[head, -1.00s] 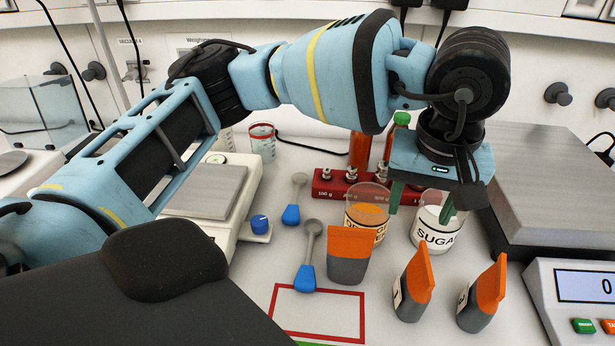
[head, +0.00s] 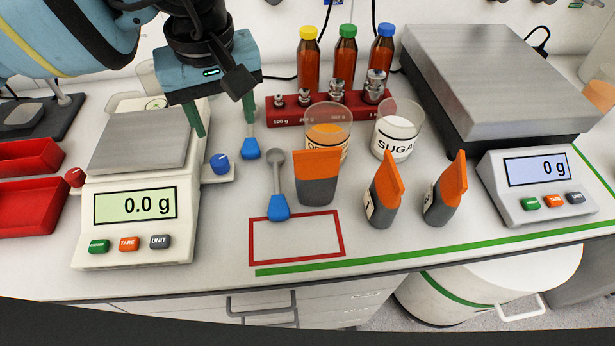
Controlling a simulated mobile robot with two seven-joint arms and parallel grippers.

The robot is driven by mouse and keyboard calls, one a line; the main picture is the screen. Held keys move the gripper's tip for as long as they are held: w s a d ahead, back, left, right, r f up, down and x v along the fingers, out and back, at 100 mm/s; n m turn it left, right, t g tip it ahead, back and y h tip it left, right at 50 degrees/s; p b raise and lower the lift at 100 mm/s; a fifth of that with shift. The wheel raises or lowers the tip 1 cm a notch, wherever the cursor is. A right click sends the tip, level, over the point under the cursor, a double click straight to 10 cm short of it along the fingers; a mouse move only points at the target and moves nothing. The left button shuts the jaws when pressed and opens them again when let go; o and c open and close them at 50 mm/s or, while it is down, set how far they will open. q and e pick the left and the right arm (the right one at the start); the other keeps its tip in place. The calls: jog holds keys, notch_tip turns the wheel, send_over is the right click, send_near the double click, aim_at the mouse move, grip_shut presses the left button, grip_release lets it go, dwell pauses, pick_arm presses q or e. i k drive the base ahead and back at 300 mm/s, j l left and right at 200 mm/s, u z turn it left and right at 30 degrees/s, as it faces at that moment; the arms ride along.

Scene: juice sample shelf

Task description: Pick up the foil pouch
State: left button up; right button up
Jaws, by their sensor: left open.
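Three grey pouches with orange tops stand upright on the bench in the head view. One pouch (head: 317,180) faces me in front of the orange-filled beaker; another pouch (head: 383,191) and a third pouch (head: 446,190) stand turned to its right, their printed labels partly seen. I cannot tell which one the task means. My left gripper (head: 224,122) is open and empty, pointing down with green fingers apart, above the right side of the small balance and left of all the pouches. My right gripper is not in view.
A small balance (head: 140,210) stands left and a large scale (head: 490,80) right. Behind the pouches are a beaker of orange powder (head: 329,120), a sugar beaker (head: 397,130), a red weight rack (head: 290,113) and bottles. A blue-handled spoon (head: 277,185) lies by an empty red outline (head: 296,237).

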aim_at(316, 171)
jog(key=k+l+z, duration=0.15)
jog(key=z, duration=0.2)
jog(key=k+l+z, duration=0.1)
jog(key=l+z, duration=0.3)
